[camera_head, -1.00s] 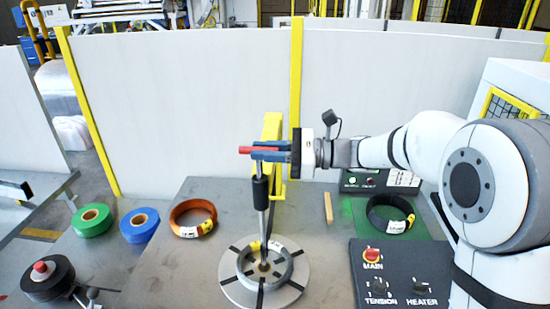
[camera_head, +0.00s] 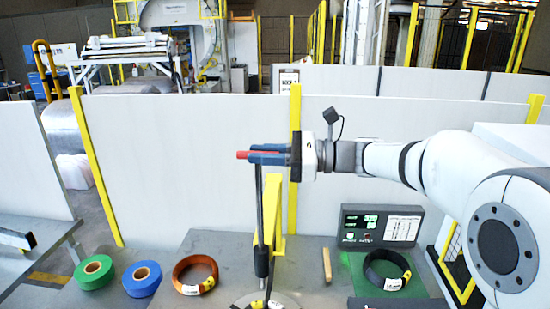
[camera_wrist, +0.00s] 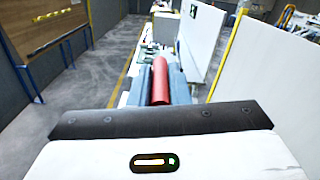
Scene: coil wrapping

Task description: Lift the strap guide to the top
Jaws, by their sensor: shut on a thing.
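My gripper (camera_head: 272,154) reaches in from the right and its blue-grey fingers are shut on the red handle (camera_head: 243,154), which I take to be the strap guide. The handle lies level between the fingers and sticks out to the left. It also shows as a red cylinder in the wrist view (camera_wrist: 161,82) between the fingers (camera_wrist: 160,92). A thin upright grey rod (camera_head: 259,210) runs down below the fingers to a black sleeve (camera_head: 261,262). Whether the handle joins the rod is hidden by the fingers. The grey ring (camera_head: 283,302) below is cut off by the picture edge.
A yellow post (camera_head: 279,215) stands close behind the rod. On the table are an orange coil (camera_head: 180,275), a black coil (camera_head: 370,268), blue tape (camera_head: 131,279) and green tape (camera_head: 82,275). A control box (camera_head: 381,226) stands at the right. White panels (camera_head: 180,160) stand behind.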

